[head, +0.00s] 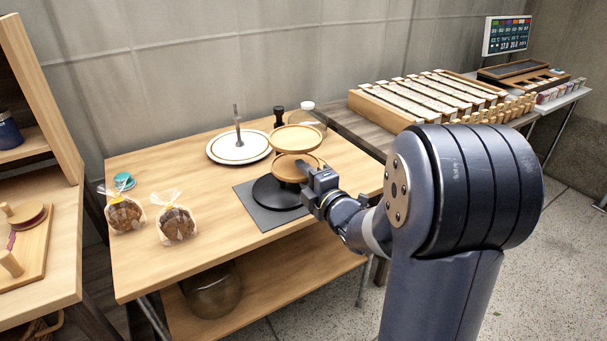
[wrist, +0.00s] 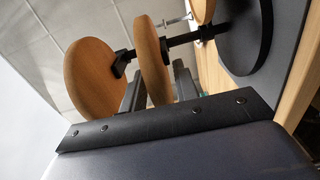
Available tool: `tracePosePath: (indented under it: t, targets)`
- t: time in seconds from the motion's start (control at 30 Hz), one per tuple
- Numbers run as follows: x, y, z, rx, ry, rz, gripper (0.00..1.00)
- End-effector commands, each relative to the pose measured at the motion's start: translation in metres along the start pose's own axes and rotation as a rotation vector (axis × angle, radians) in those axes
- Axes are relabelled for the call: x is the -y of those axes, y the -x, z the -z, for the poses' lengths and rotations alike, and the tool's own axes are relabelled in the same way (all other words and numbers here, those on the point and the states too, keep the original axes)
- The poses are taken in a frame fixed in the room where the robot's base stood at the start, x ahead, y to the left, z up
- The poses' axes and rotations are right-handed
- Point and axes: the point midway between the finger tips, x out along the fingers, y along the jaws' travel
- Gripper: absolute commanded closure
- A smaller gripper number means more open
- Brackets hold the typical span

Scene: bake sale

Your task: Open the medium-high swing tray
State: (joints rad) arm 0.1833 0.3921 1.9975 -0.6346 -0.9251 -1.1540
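The swing tray stand has a round black base (head: 272,194) and round wooden trays on a dark post. The top tray (head: 297,137) is highest; the medium-high tray (head: 290,172) sits below it. In the wrist view, tilted sideways, the top tray (wrist: 92,78) is at left, the medium-high tray (wrist: 150,55) in the middle, a lower tray (wrist: 205,10) at the upper right and the black base (wrist: 245,35) at right. My gripper (head: 306,172) is at the medium-high tray's near right edge. Its fingers (wrist: 160,88) stand apart on either side of that tray's rim; firm contact is unclear.
The stand is on a dark grey mat (head: 258,217) on the wooden table (head: 170,250). A white round turntable (head: 235,150) and dark- and white-capped bottles (head: 279,117) stand behind. Bagged cookies (head: 176,222) lie at left. A wooden xylophone-like rack (head: 430,95) is at right.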

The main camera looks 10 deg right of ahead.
Motion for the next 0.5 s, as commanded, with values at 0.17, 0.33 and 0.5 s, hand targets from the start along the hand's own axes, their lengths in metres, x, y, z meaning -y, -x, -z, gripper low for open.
tracePosePath:
  t: [0.17, 0.33, 0.5]
  targets:
    - [0.0000, -0.0022, 0.0001, 0.000, 0.000, 0.000, 0.71]
    - [0.0000, -0.0019, 0.0000, 0.000, 0.000, 0.000, 0.76]
    - [0.0000, -0.0018, 0.0000, 0.000, 0.000, 0.000, 0.90]
